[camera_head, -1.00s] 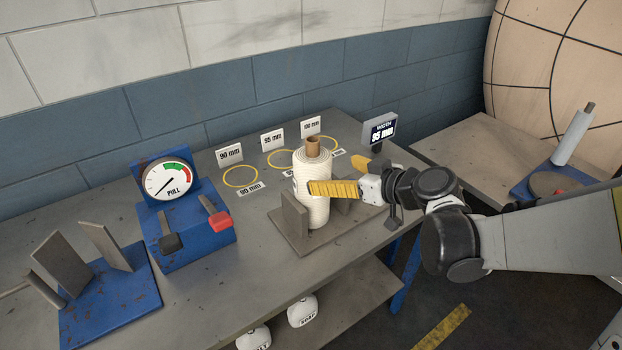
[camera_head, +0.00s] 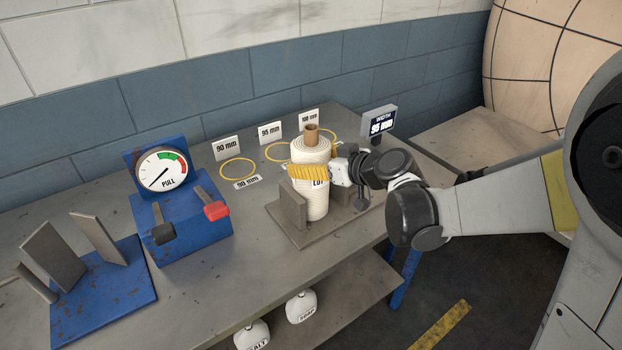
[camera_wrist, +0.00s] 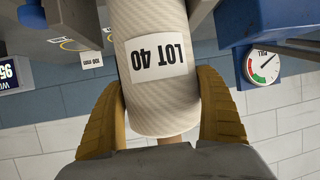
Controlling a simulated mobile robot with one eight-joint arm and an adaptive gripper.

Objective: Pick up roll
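The roll (camera_head: 318,203) is a white wound cylinder with a brown core tip on top. It stands upright on a grey holder plate (camera_head: 292,233) with upright side plates on the bench. My gripper (camera_head: 308,174) is at the upper half of the roll, its near yellow finger across the front, the far finger hidden behind. In the wrist view the roll (camera_wrist: 160,105) with its "LOT 40" label lies between the two yellow fingers (camera_wrist: 162,110), which sit against both sides with no clear gap. The roll's base still appears at the plate.
A blue pull gauge box (camera_head: 190,232) with black and red levers stands left of the roll. A rusty blue stand (camera_head: 110,300) is further left. Yellow rings and size cards (camera_head: 227,148) lie behind. A width display (camera_head: 379,122) reading 95 mm is at right. Two weights (camera_head: 301,306) are on the lower shelf.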

